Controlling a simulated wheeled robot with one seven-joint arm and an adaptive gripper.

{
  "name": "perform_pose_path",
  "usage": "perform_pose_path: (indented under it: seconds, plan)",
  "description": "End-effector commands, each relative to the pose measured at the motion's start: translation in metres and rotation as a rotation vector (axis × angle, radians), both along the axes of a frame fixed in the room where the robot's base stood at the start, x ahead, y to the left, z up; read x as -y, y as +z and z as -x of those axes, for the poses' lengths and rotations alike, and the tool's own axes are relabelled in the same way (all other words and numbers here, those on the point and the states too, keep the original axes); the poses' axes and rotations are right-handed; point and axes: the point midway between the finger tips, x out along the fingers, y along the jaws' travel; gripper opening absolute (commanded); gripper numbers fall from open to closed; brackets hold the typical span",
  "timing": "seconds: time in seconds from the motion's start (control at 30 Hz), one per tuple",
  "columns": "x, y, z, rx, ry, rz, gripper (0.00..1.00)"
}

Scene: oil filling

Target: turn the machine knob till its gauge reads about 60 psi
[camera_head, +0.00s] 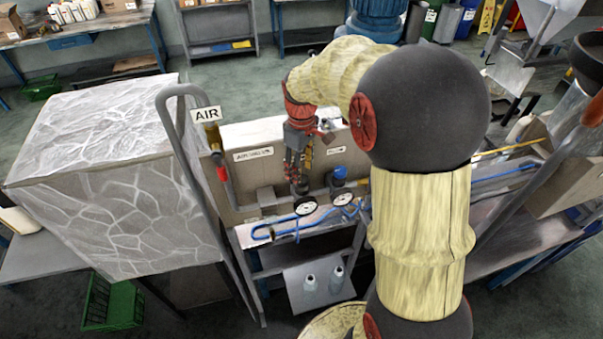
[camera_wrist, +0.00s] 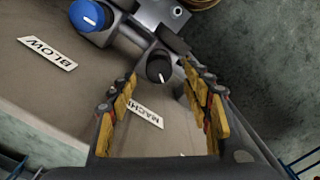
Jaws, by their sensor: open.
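The machine knob (camera_wrist: 160,68) is black with a white mark and sits on a grey fitting beside the partly covered "MACHI…" label (camera_wrist: 146,113). My gripper (camera_wrist: 158,76) is open, with its yellow-padded fingers to either side of the knob in the wrist view; I cannot tell whether they touch it. In the head view my gripper (camera_head: 297,182) points down in front of the panel (camera_head: 236,184) and hides the knob. A round white gauge (camera_head: 305,206) shows just below my gripper; its needle is too small to read.
A blue knob (camera_wrist: 88,14) sits near the "BLOW" label (camera_wrist: 47,53); it also shows in the head view (camera_head: 339,174), with a second gauge (camera_head: 343,199) below it. A blue hose (camera_head: 285,230) runs beneath. A bent grey pipe (camera_head: 178,115) with an "AIR" sign stands left.

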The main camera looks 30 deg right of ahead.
Motion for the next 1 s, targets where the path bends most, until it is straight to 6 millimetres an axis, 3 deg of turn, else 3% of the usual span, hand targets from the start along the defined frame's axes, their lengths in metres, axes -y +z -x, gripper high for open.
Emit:
perform_pose_path:
  seconds: [0.2,0.53,1.0]
  plan:
    - [0.000,-0.021,0.000,-0.001,-0.001,0.000,0.49]
    - [0.000,-0.025,0.000,0.000,-0.001,0.000,0.49]
    - [0.000,-0.025,0.000,0.000,-0.001,0.000,0.23]
